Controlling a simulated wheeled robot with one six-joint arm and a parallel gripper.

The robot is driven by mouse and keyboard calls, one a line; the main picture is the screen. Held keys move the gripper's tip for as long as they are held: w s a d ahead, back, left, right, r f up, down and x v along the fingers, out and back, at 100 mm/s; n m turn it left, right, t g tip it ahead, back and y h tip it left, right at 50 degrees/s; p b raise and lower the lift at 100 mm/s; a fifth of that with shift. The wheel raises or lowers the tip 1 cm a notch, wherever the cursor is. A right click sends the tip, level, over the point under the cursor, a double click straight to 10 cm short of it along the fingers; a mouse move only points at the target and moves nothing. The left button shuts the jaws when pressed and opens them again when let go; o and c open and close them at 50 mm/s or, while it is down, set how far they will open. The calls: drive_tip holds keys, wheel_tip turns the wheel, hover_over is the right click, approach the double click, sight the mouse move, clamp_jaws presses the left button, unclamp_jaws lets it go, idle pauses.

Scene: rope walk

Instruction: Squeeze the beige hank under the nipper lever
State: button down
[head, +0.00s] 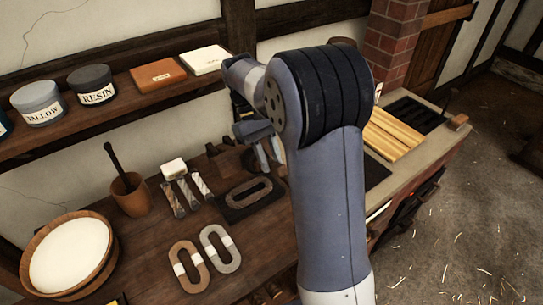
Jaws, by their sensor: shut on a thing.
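A dull beige-grey hank (250,189), seemingly the beige one, lies flat on a dark block (238,212), which looks like the nipper's base. My gripper (268,158) points down just behind and above the block, partly hidden by my own arm. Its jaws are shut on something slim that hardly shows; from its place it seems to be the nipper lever. The lever's far end and hinge are hidden. A brown hank (178,251) and a grey hank (235,266), each with white bands, lie apart on the bench in front.
A bowl of white stuff (68,255) and a wooden cup with a stick (130,195) stand at left. Several small wrapped strips (188,192) lie behind the hanks. A shelf (140,92) holds jars and boxes. Yellow wooden slats (392,135) lie at right.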

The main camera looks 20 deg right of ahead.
drive_tip(key=shift+w+a+r+g+p, duration=0.2)
drive_tip(key=shift+w+r+g+p, duration=0.1)
drive_tip(key=shift+w+r+p, duration=0.4)
drive_tip(key=shift+s, duration=0.15)
drive_tip(key=c, duration=1.2)
unclamp_jaws()
